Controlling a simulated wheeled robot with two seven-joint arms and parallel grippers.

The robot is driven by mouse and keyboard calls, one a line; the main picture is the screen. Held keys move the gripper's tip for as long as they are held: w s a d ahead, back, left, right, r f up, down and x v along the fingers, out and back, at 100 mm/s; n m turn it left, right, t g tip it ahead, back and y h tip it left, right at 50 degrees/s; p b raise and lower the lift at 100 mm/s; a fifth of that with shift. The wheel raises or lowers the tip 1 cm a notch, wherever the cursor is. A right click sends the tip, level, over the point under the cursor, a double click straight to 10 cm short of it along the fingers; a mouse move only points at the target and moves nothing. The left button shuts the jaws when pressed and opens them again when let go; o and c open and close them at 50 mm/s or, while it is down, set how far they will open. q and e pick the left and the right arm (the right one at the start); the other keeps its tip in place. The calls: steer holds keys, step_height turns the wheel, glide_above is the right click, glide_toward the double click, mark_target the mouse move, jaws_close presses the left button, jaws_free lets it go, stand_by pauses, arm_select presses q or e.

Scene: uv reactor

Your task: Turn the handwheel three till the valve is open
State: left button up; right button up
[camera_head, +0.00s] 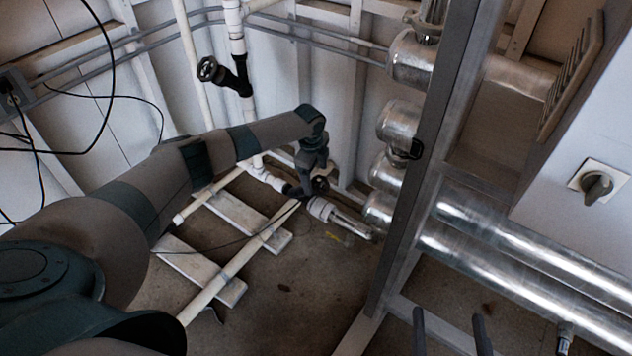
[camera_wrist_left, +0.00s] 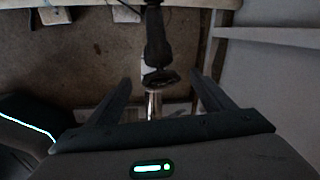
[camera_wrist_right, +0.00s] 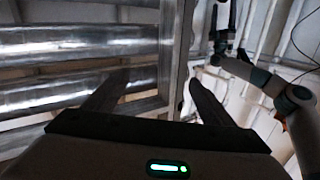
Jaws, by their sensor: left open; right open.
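A dark handwheel (camera_head: 320,184) sits on a black valve low on the white pipework in the head view. In the left wrist view the handwheel (camera_wrist_left: 161,77) shows nearly edge-on below its black valve body (camera_wrist_left: 155,38). No label shows whether it is number three. My left gripper (camera_wrist_left: 162,84) is open, its fingers on either side of the handwheel in that view; I cannot tell whether they touch it. In the head view the left gripper (camera_head: 314,172) is beside the handwheel, partly hidden by its wrist. My right gripper (camera_head: 449,325) is open and empty; its fingers also show in the right wrist view (camera_wrist_right: 158,80).
Another handwheel (camera_head: 209,69) is on a black valve higher up the white pipe. A grey post (camera_head: 432,140) and shiny metal pipes (camera_head: 520,265) stand between the grippers. A white cabinet (camera_head: 600,130) with a rotary switch (camera_head: 597,186) is at the right. The floor (camera_head: 290,300) has free room.

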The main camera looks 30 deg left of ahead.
mark_target(320, 185)
arm_select(q)
steer(key=shift+w+f, duration=0.2)
steer(key=shift+f, duration=1.05)
arm_select(e)
steer(key=shift+s+a+r+t+y, duration=0.15)
steer(key=shift+r+t, duration=0.2)
steer(key=shift+r, duration=0.35)
steer(key=shift+s+a+r+t+y, duration=0.15)
steer(key=shift+r+t, duration=0.2)
steer(key=shift+r, duration=0.35)
arm_select(q)
steer(key=c, duration=1)
